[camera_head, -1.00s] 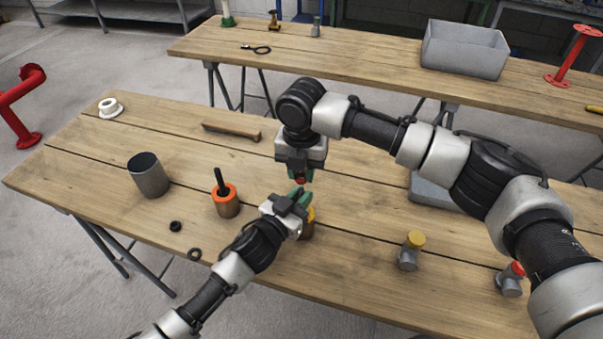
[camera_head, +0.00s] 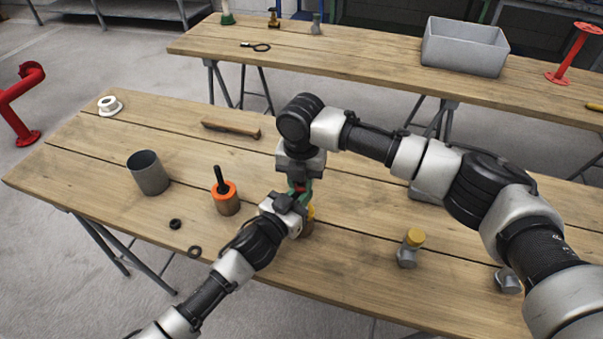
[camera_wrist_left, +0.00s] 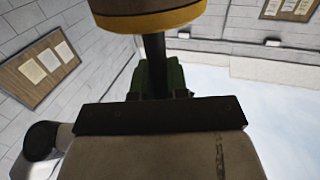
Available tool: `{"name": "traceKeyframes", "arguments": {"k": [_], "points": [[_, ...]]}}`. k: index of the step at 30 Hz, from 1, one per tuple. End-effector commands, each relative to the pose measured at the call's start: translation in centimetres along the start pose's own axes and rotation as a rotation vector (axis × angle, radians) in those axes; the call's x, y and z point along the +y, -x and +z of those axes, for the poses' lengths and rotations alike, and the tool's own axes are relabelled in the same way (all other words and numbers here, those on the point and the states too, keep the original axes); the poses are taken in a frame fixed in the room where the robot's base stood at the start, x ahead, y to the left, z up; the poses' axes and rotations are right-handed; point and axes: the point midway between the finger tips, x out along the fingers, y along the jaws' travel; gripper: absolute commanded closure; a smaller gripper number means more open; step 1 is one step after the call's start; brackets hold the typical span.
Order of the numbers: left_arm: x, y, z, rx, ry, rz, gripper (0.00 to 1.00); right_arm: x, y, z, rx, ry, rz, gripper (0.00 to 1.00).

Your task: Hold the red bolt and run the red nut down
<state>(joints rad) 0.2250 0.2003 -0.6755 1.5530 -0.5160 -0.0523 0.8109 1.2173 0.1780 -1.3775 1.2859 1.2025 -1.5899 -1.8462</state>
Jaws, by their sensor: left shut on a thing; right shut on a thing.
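My left gripper (camera_head: 297,203) comes in from the lower left, its green-padded fingers shut on the red bolt. My right gripper (camera_head: 299,184) points down from above, shut on the red nut (camera_head: 298,187), of which only a bit of red shows. The two grippers are close together, one above the other. They hide how far the nut sits on the shank.
An orange-rimmed holder (camera_head: 228,204) with a black rod and a grey cup (camera_head: 149,175) stand to the left. A yellow-capped fitting (camera_head: 408,252) stands right. A second fitting (camera_head: 508,282) is partly behind my right arm.

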Motion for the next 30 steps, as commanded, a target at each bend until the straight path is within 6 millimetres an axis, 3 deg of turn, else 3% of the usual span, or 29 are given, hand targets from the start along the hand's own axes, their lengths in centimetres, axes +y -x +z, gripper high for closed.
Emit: {"name": "traceKeyframes", "arguments": {"k": [30], "points": [[0.1, 0.0, 0.0, 0.001, 0.000, 0.001, 1.00, -0.1, -1.2, 0.0, 0.001, 0.000, -0.003, 0.96]]}}
